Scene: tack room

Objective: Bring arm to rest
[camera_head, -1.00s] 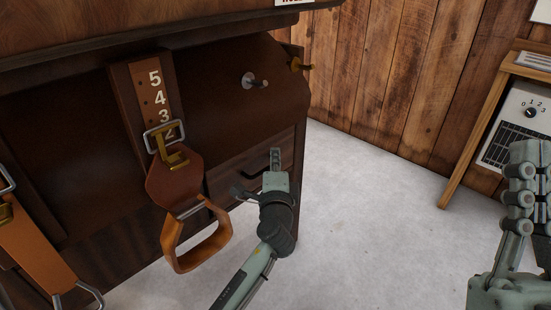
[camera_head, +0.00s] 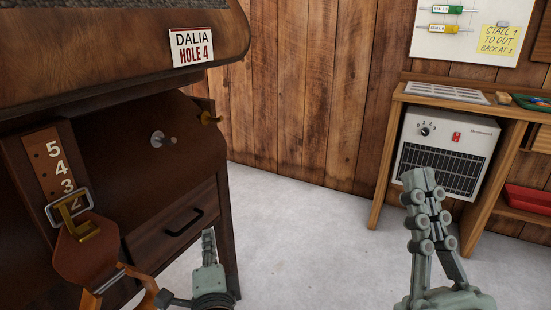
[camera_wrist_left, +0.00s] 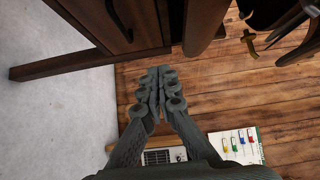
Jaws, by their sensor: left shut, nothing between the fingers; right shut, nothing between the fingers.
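My left gripper (camera_head: 208,238) is in the lower middle-left of the head view, in front of the dark wooden cabinet's drawer (camera_head: 175,225). Its fingers are together and empty, as the left wrist view (camera_wrist_left: 160,73) also shows. My right gripper (camera_head: 418,178) stands upright at the right of the head view, fingers together and empty, in front of the heater and the side table. Neither gripper holds anything.
A peg (camera_head: 158,139) juts out. A wooden table (camera_head: 385,160) and white heater (camera_head: 448,140) stand at right. The floor (camera_head: 300,235) between is clear.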

